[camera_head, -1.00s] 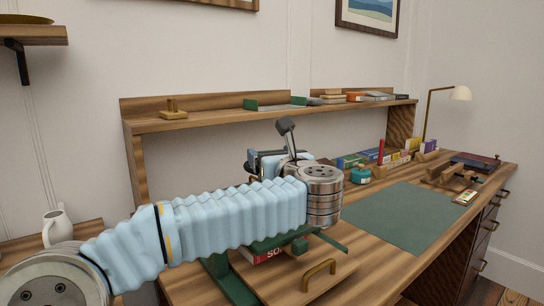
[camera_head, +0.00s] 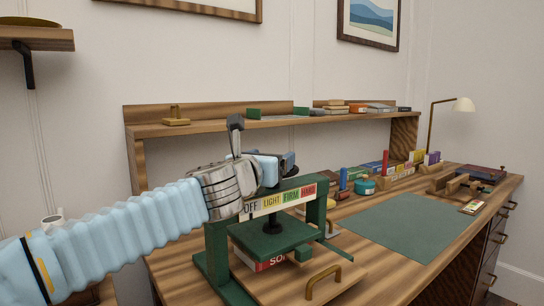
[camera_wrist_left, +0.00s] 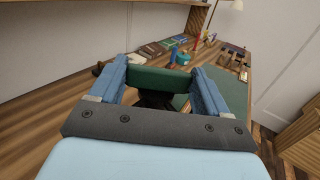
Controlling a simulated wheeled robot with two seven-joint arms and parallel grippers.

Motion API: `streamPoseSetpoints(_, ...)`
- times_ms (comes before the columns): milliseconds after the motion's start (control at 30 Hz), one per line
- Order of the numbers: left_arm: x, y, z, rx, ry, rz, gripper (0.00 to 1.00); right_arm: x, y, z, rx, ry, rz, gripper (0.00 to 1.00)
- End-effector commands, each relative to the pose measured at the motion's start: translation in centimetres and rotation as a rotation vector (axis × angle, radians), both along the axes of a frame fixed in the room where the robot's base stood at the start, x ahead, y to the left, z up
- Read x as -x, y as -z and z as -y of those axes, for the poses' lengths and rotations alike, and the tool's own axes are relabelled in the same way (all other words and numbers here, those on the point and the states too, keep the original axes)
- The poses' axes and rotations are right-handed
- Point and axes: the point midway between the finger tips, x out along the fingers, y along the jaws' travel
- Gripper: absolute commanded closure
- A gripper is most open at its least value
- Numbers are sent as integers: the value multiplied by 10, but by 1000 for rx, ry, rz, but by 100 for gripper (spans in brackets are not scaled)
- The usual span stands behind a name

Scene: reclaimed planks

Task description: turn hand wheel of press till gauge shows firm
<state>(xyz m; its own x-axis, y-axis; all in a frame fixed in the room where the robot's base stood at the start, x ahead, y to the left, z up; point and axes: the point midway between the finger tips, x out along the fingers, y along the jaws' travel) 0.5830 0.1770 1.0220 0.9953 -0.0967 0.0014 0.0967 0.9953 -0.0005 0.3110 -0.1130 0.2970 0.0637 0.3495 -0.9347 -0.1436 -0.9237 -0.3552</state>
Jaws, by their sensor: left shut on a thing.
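The green press (camera_head: 320,215) stands on the desk. Its gauge strip (camera_head: 280,200) reads OFF, LIGHT, FIRM, HARD from left to right; I cannot make out a pointer. My left gripper (camera_head: 284,163) is at the top of the press, shut on the hand wheel, which the gripper largely hides in the head view. In the left wrist view the two blue fingers (camera_wrist_left: 159,85) straddle a dark part, with the green top beam (camera_wrist_left: 160,78) beyond. The green pressing plate (camera_head: 272,238) sits over a red-and-white book (camera_head: 262,262). My right gripper is not in view.
A green mat (camera_head: 400,225) lies clear to the right of the press. Coloured books and a teal tin (camera_head: 364,187) stand behind it. A shelf (camera_head: 270,123) runs above the desk's back, behind the arm. A brass handle (camera_head: 322,282) is in front.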

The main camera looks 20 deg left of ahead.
Motion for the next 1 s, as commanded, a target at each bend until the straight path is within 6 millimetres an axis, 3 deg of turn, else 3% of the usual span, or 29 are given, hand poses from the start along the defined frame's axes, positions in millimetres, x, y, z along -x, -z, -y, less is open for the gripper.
streamPoseSetpoints(100, -1, -7, -4, -1, 103, -5, 54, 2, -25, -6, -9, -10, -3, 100)
streamPoseSetpoints(333, -3, -4, -8, 0, 321, -7, 54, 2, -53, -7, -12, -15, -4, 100)
streamPoseSetpoints(700, -6, 1, -11, 0, 646, -4, 54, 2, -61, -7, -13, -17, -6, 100)
streamPoseSetpoints(1000, -8, 1, -12, -1, 813, -2, 54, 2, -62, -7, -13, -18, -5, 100)
